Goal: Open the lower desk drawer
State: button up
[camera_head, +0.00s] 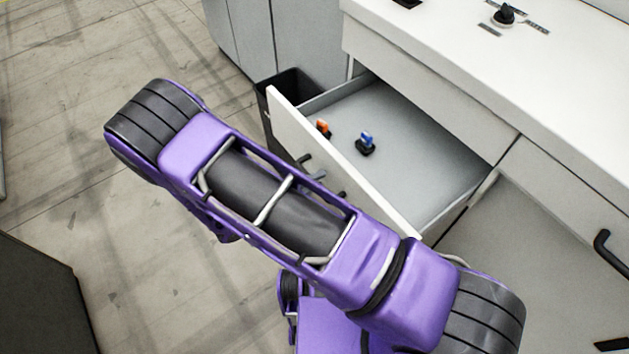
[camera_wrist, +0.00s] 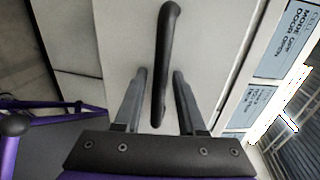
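The desk drawer (camera_head: 431,171) is pulled well out beneath a closed upper front (camera_head: 430,88). Its pale front panel faces my arm, and its inside shows. The drawer's dark bar handle (camera_wrist: 168,45) stands between the two fingers of my gripper (camera_wrist: 159,73) in the wrist view. The fingers are apart, with a gap visible on each side of the handle. In the head view my purple arm covers much of the drawer front, and only small parts of the handle and fingers show.
An orange item (camera_head: 323,128) and a blue item (camera_head: 366,143) are in the drawer. A dark bin (camera_head: 290,85) stands behind its left side. Another black handle (camera_head: 608,250) is on the desk at right. Open floor (camera_head: 90,130) lies at left; a dark box (camera_head: 38,300) stands lower left.

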jog(key=shift+o, duration=0.3)
jog(key=v, duration=1.7)
jog(key=shift+a+b, duration=0.2)
jog(key=shift+b, duration=0.2)
